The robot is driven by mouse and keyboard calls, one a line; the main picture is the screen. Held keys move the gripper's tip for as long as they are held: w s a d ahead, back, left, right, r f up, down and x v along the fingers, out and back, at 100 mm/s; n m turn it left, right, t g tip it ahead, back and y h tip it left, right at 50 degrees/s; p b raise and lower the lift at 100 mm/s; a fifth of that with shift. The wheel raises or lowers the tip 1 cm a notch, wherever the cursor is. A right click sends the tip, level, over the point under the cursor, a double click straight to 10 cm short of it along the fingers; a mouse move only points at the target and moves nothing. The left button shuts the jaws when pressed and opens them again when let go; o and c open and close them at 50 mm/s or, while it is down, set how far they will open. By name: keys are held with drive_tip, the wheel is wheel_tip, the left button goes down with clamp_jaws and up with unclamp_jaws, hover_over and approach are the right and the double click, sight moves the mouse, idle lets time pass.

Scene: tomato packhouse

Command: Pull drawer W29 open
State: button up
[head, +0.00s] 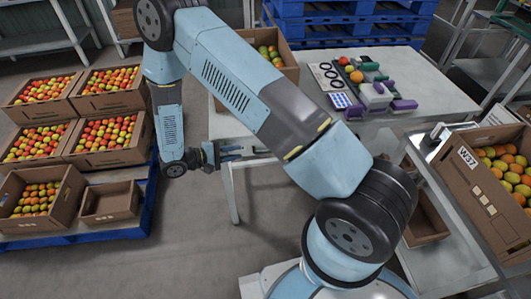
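No drawer marked W29 can be made out in the head view. My gripper (250,151) is left of the middle, pointing right, beside the front left part of the white table (435,98). It is small in the picture, and I see nothing held in it. Whether its fingers are apart is unclear. My arm crosses the middle of the view and hides part of the table's front and what lies under it.
Cardboard boxes of tomatoes (105,158) stand on a blue pallet (147,205) at left. Blue pallets (350,8) are stacked behind. Floor (200,255) is clear at lower middle.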

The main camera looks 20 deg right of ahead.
sight(265, 152)
drive_tip(key=shift+n+t, duration=0.3)
drive_tip(key=shift+t, duration=0.3)
drive_tip(key=f+x, duration=0.1)
drive_tip(key=x, duration=0.3)
drive_tip(key=f+x, duration=0.1)
drive_tip(key=x, duration=0.4)
drive_tip(key=s+f+x, duration=0.1)
drive_tip(key=x, duration=0.3)
drive_tip(key=shift+w, duration=0.1)
drive_tip(key=shift+c, duration=0.2)
clamp_jaws()
